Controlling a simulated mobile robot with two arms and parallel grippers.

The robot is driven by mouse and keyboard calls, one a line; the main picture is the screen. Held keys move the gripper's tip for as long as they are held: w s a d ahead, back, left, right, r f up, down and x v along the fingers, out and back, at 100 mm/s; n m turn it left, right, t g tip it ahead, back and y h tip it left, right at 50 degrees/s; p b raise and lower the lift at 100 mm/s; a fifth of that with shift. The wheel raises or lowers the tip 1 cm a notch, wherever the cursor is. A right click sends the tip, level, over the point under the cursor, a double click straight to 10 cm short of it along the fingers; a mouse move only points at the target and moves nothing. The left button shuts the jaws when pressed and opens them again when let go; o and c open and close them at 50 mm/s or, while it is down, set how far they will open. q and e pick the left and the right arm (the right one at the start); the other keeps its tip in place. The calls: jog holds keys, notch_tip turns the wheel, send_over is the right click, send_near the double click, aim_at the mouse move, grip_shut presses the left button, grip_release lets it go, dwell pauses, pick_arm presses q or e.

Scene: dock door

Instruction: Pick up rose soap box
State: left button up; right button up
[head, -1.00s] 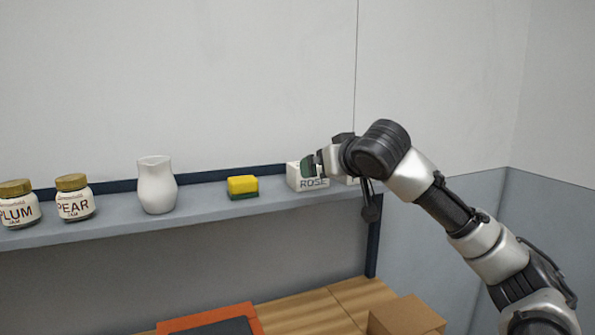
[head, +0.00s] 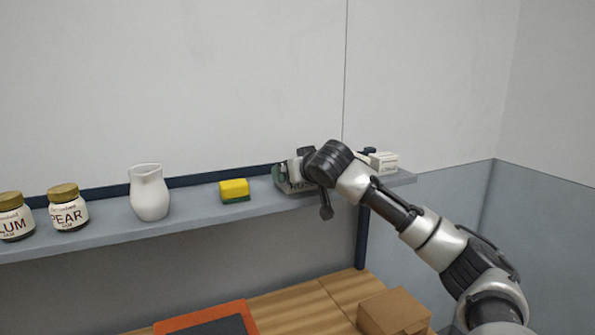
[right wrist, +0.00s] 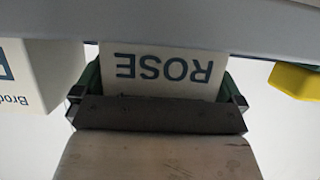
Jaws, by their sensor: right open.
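The rose soap box (head: 301,187) stands on the grey shelf in the head view, mostly hidden behind my right gripper (head: 289,173). In the right wrist view the rose soap box (right wrist: 165,70) shows its white face with dark "ROSE" lettering, upside down. There my right gripper (right wrist: 158,92) is open, with one green-edged finger at each side of the box. I cannot tell whether the fingers touch it. My left gripper is in neither view.
On the shelf (head: 110,232) stand a yellow and green sponge (head: 234,190) left of the box, a white vase (head: 149,194), two jam jars, and another white box (head: 384,161) to the right. A cardboard box (head: 394,312) sits below.

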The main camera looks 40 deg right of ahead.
jog(key=c, duration=0.8)
jog(key=shift+r, duration=0.1)
